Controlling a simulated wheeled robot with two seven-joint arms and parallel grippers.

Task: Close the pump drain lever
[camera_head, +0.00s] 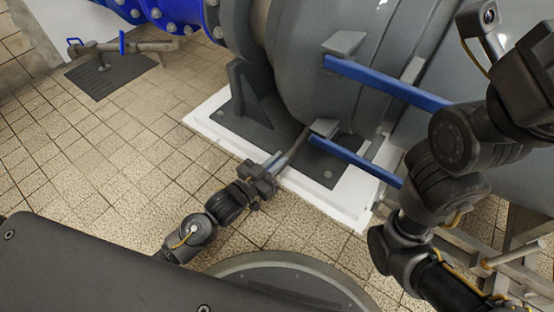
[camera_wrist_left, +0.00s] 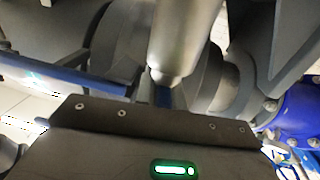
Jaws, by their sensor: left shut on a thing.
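My left gripper (camera_head: 270,170) is beside the base of the big grey pump, shut on a slim grey rod-like lever. The lever (camera_head: 294,147) slants up and to the right from the jaws toward the pump casing. A small patch of blue shows at the jaws. In the left wrist view a light grey cylinder (camera_wrist_left: 184,40), which looks like this lever, comes down toward the gripper's dark body (camera_wrist_left: 150,150). The jaws themselves are mostly hidden there. My right arm stands at the right; its gripper is not in view.
The grey pump (camera_head: 310,60) stands on a white plinth (camera_head: 338,203). Two blue bars (camera_head: 385,80) (camera_head: 345,157) run right from the casing. A pipe with blue handles (camera_head: 122,46) is at the upper left. Tiled floor (camera_head: 110,165) is clear left of the plinth.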

